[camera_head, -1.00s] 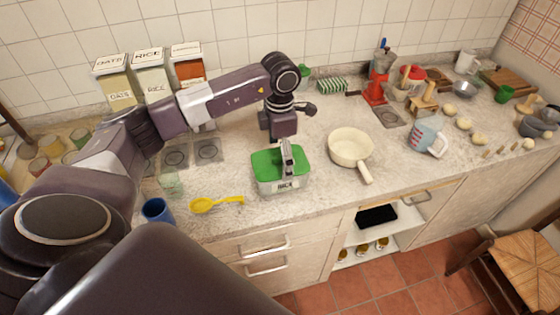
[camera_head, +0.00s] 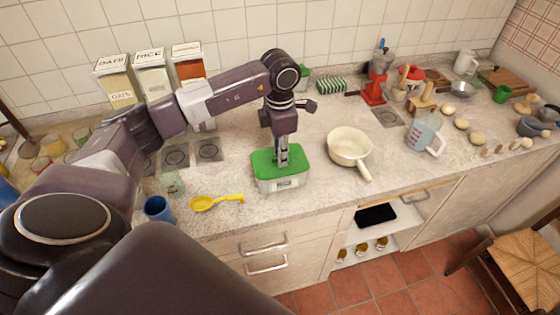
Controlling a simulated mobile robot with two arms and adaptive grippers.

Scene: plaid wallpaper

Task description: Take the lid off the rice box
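The rice box (camera_head: 283,184) is a pale box near the counter's front edge, with a label on its front. Its green lid (camera_head: 263,163) sits on top and looks level. My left gripper (camera_head: 283,163) points straight down over the middle of the lid, its fingertips at or just above the surface. The fingers look close together, but I cannot tell whether they are shut or hold any part of the lid. My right gripper is not in view.
A cream pan (camera_head: 349,146) stands close on the right, its handle towards the front. Labelled canisters (camera_head: 152,78) stand at the back wall. Some bare counter (camera_head: 235,170) shows left of the box.

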